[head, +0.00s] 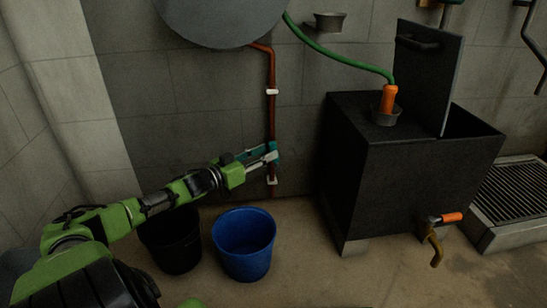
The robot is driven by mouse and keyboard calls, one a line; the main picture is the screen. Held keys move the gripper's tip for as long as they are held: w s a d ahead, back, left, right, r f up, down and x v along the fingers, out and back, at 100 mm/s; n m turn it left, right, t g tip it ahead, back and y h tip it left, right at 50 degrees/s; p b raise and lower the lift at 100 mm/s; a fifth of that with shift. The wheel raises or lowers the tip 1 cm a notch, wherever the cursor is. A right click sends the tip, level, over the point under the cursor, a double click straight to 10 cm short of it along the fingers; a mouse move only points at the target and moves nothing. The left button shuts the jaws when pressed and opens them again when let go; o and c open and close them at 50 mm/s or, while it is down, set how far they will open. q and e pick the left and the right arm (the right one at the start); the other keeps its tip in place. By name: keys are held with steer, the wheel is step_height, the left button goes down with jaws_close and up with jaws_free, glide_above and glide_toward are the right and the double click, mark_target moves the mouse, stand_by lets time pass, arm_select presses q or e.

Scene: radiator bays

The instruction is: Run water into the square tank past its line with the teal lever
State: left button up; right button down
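The dark square tank (362,185) stands at the right with its lid (430,75) raised. Its fill line and the water inside cannot be seen. A green hose (335,57) runs to an orange nozzle (388,97) seated in a grey cup on the tank top. The teal lever (276,147) is on the copper pipe against the wall. My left gripper (268,156) is at the lever, its fingers overlapping it and partly hiding it. Whether they are closed on it is unclear. My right gripper is out of view.
A blue bucket (244,245) and a black bucket (170,245) stand on the floor below my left arm. A brass tap with an orange handle (451,217) sticks out low on the tank. A floor grate (513,195) lies at the right.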

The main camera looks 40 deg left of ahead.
mark_target(273, 149)
arm_select(q)
steer(key=shift+w+d+b, duration=0.15)
steer(key=shift+w+b, duration=1.05)
steer(key=shift+w, duration=0.95)
jaws_close()
